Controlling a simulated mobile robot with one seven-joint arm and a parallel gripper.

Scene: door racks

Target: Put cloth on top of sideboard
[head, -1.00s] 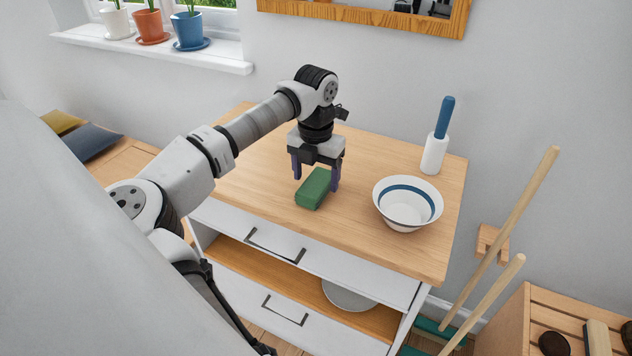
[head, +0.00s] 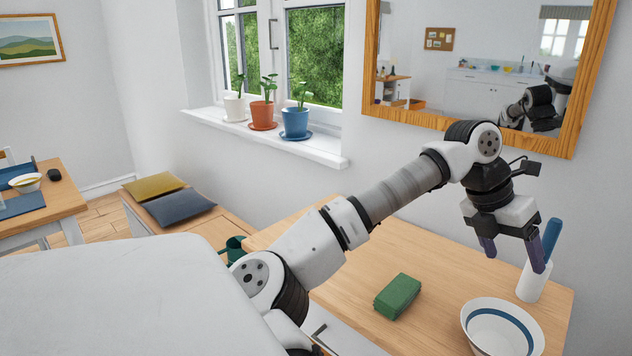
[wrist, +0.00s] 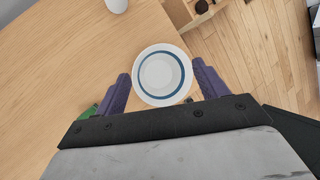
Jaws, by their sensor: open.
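The green folded cloth (head: 397,296) lies flat on the wooden top of the sideboard (head: 345,300), left of a bowl. A small green corner of it (wrist: 88,111) shows at the left in the wrist view, mostly hidden behind my gripper. My gripper (head: 513,258) is open and empty, raised above the sideboard top, up and to the right of the cloth. In the wrist view its purple fingers (wrist: 160,92) stand apart, with the bowl seen between them, below.
A white bowl with a blue band (head: 502,330) and a white holder with a blue handle (head: 534,278) stand on the sideboard's right side. A framed mirror (head: 470,140) hangs behind. Potted plants (head: 263,115) line the windowsill. Cushions (head: 175,200) lie on a bench at left.

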